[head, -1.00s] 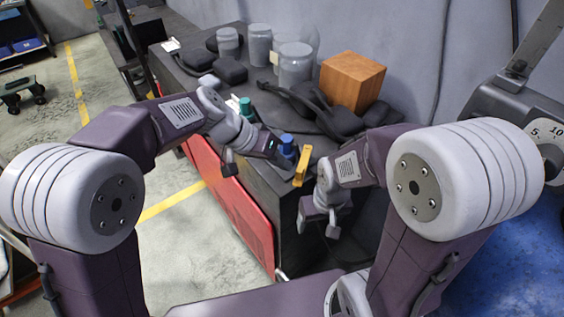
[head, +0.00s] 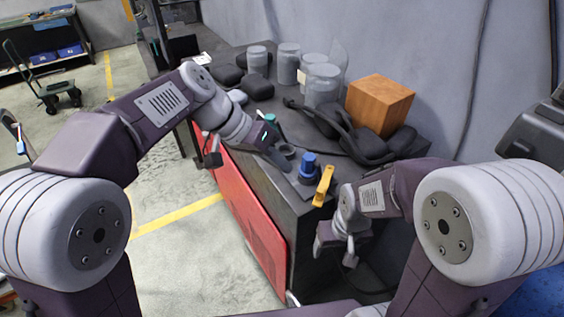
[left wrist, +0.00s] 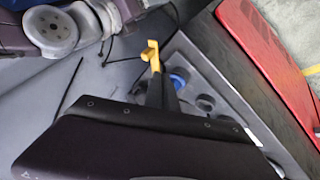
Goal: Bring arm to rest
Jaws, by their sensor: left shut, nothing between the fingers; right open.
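My left gripper (head: 280,160) is shut and empty. It hangs over the dark bench top (head: 247,165) near its front edge, left of a blue knobbed piece (head: 309,168). In the left wrist view the shut fingers (left wrist: 162,88) show in front of a yellow piece (left wrist: 151,55), with the blue piece (left wrist: 179,78) beside them. My right gripper (head: 335,250) is open and empty, low in front of the bench's right end, below the yellow piece (head: 324,186).
A grey ring (head: 287,150) and a teal-topped piece (head: 270,119) sit close to my left gripper. A red panel (head: 247,205) fronts the bench. Open floor (head: 170,250) lies left.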

